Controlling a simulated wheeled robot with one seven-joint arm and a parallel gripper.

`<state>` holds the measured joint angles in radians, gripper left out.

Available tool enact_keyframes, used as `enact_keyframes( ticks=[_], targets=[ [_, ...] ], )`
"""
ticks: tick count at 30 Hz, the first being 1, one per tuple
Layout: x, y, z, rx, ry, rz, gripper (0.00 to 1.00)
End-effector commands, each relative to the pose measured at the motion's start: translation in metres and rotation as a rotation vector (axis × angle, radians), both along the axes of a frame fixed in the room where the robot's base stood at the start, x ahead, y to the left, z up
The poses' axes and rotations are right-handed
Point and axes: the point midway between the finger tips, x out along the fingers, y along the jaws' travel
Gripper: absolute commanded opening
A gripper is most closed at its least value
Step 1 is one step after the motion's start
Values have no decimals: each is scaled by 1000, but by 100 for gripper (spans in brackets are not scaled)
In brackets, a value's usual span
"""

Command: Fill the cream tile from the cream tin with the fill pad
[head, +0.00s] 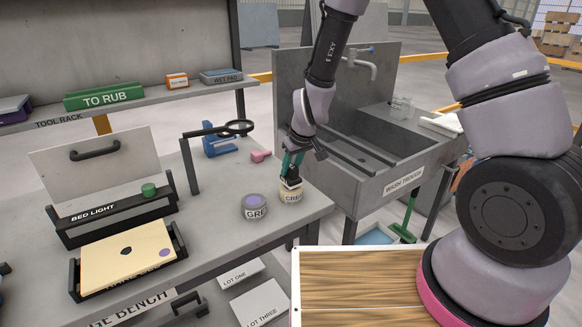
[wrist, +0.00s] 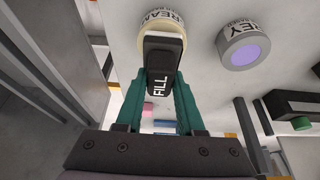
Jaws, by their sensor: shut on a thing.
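My gripper (head: 291,166) is shut on the black fill pad (head: 290,183), whose FILL label shows in the wrist view (wrist: 160,83) between the green fingers. The pad's end is over the mouth of the cream tin (head: 291,197), which also shows in the wrist view (wrist: 146,22). The pad hides most of the tin's opening, and I cannot tell if it touches the filling. The cream tile (head: 111,273) lies in a black holder on the bench at the front left. It has a dark irregular hole near its middle and a purple round spot near its right side.
The grey tin (head: 254,207), with purple content, stands left of the cream tin. A magnifier (head: 238,128) on a stand, a pink piece (head: 261,156) and a blue clamp-like tool (head: 220,143) are behind. The wash trough (head: 385,165) is at the right. Bare bench lies between tile and tins.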

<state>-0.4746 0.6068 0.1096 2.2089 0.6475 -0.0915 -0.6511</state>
Motion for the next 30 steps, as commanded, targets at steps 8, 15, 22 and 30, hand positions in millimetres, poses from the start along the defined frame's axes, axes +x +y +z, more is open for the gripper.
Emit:
enact_keyframes(
  ticks=[8, 15, 22, 30],
  targets=[
    [0, 0, 0, 0, 0, 0, 0],
    [0, 0, -3, 0, 0, 1, 0],
    [0, 0, -6, -1, 1, 1, 0],
    [0, 0, -9, -1, 1, 1, 0]
  ],
)
